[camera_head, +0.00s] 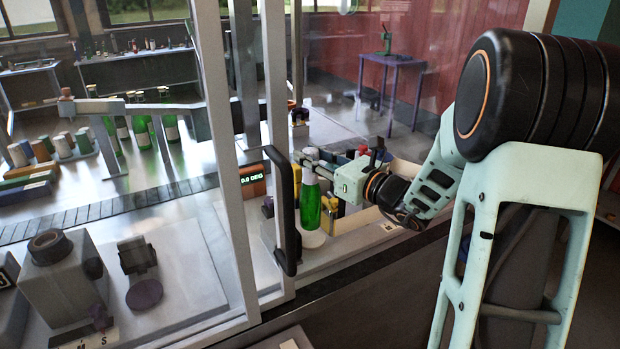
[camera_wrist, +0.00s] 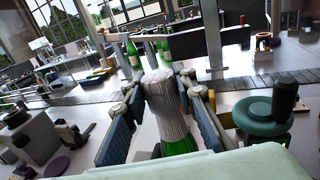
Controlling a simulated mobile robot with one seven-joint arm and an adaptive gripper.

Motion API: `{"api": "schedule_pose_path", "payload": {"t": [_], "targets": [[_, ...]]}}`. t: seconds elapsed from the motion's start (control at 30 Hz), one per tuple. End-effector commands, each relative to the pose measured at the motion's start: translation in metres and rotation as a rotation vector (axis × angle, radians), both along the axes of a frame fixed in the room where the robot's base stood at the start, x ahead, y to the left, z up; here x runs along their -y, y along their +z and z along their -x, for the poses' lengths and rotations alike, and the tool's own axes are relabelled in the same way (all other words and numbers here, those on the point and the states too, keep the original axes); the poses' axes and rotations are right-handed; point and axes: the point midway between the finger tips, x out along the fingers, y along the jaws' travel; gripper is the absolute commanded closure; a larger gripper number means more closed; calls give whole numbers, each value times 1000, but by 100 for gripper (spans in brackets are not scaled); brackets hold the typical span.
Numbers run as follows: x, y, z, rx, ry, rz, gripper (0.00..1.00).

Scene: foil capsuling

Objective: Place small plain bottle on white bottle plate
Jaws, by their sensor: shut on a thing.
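A green bottle (camera_head: 310,208) with a pale, ribbed foil top stands upright at the right end of the bench in the head view. My gripper (camera_head: 312,161) is shut on its top from the right side. In the wrist view the foil top (camera_wrist: 168,108) sits between the dark finger pads, with green glass below it. A white round plate (camera_head: 313,240) shows directly under the bottle's base. I cannot tell whether the base touches it or hangs slightly above. The lower bottle is hidden in the wrist view.
A clear-panelled frame with a black handle (camera_head: 283,212) stands close left of the bottle. An orange display box (camera_head: 252,182) is behind that. Several green bottles (camera_head: 170,128) stand beyond the conveyor (camera_head: 110,208). A low tray with tools is behind my gripper.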

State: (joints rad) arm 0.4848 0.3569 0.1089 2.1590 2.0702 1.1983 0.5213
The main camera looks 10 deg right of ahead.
Motion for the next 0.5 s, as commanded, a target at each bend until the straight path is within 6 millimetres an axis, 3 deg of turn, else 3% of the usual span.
{"api": "schedule_pose_path", "payload": {"t": [0.33, 0.5], "targets": [[0, -35, 0, 3, 0, -2, 100], [0, -39, 0, 6, 0, 0, 100]]}}
